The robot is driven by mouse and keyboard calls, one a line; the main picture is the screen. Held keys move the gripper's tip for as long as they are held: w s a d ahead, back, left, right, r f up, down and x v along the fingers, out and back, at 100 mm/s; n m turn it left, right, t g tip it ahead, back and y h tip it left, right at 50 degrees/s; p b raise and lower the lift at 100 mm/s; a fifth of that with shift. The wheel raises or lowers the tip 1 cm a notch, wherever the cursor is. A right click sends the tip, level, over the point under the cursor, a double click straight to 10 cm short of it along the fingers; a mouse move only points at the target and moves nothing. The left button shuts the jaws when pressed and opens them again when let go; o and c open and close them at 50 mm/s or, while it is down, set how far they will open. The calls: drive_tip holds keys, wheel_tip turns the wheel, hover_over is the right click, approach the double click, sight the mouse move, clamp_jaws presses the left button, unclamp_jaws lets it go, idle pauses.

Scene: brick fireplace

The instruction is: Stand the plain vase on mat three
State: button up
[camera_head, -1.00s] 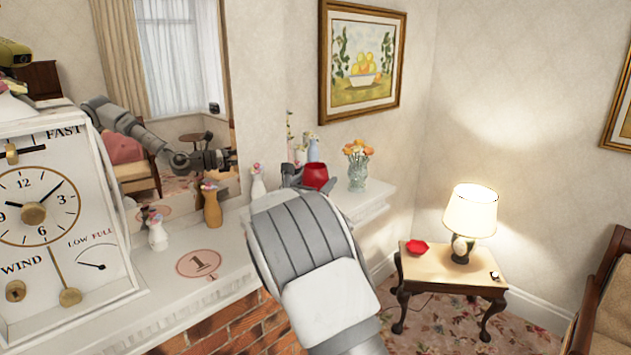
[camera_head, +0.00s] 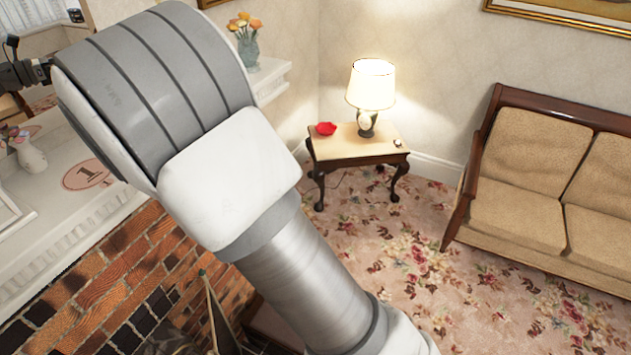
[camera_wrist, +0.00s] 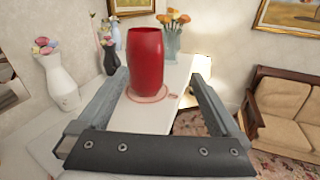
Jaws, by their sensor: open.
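The plain red vase (camera_wrist: 146,62) stands upright in the wrist view, with no flowers in it. Its base is on a round pink-edged mat (camera_wrist: 148,101) on the white mantel shelf; the mat's number cannot be read. My gripper (camera_wrist: 160,80) is open, with one finger to the left of the vase and one to the right, and gaps show on both sides. Mat one (camera_head: 88,174) lies bare at the left on the mantel.
A sofa (camera_head: 550,190) stands right.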

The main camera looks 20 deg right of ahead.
drive_tip(key=s+d+m+g, duration=0.4)
drive_tip(key=s+d+m, duration=0.35)
drive_tip(key=d, duration=0.25)
drive_tip(key=s+d+m+g, duration=0.5)
drive_tip(key=s+d+m, duration=0.25)
drive_tip(key=d, duration=0.35)
drive_tip(key=s+a+f+m+y, duration=0.1)
drive_tip(key=s+m+y, duration=0.1)
drive_tip(key=s+m, duration=0.3)
drive_tip(key=s+a+f+m+g+y, duration=0.1)
drive_tip(key=s+m+y, duration=0.2)
drive_tip(key=s, duration=0.8)
drive_tip(key=s+a+f+m+y, duration=0.1)
drive_tip(key=s+f+m+y, duration=0.1)
drive_tip(key=s+m, duration=0.5)
drive_tip(key=shift+s, duration=1.1)
drive_tip(key=shift+a, duration=0.1)
